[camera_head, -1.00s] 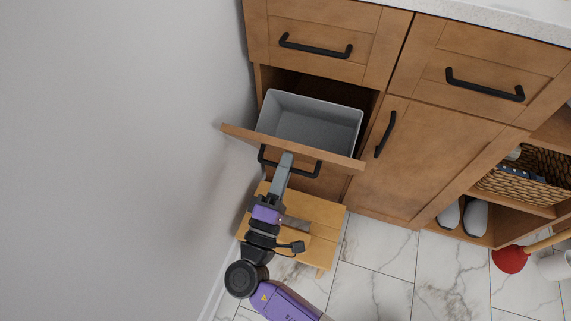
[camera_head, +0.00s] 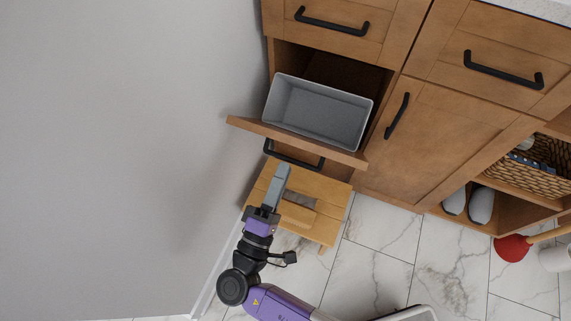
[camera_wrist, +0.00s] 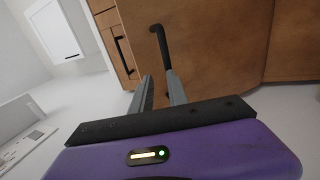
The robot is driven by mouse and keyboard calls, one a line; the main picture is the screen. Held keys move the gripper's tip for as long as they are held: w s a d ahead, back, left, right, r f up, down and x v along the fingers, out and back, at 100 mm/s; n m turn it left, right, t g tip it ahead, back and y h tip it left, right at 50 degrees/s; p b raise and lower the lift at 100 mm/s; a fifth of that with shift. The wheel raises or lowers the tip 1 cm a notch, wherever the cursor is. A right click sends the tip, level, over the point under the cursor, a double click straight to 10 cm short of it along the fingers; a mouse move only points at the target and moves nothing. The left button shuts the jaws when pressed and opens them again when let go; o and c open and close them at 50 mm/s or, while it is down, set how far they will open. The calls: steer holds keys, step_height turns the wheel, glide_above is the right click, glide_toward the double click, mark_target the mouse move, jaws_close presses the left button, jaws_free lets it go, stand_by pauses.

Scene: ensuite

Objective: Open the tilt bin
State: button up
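The tilt bin's wooden front (camera_head: 300,142) leans outward from the cabinet at the left. A grey rectangular tub (camera_head: 318,112) sits behind it, its open top facing up and empty.
A wooden step stool (camera_head: 318,225) stands on the marble floor beneath my gripper. A grey wall (camera_head: 120,140) is close on the left. A cabinet door (camera_head: 430,140), a wicker basket (camera_head: 535,165) and a red plunger (camera_head: 511,248) are on the right.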

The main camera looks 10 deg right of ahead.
steer(key=shift+c, duration=0.4)
steer(key=shift+a+f, duration=0.1)
steer(key=shift+f, duration=0.1)
jaws_close()
steer(key=t+h+b, duration=0.2)
steer(key=t+b, duration=0.1)
steer(key=b, duration=0.3)
glide_toward(271, 153)
steer(key=x, duration=0.3)
steer(key=r+x, duration=0.1)
steer(key=x, duration=0.3)
steer(key=s+p+x, duration=0.1)
steer(key=x, duration=0.2)
steer(key=shift+r, duration=0.3)
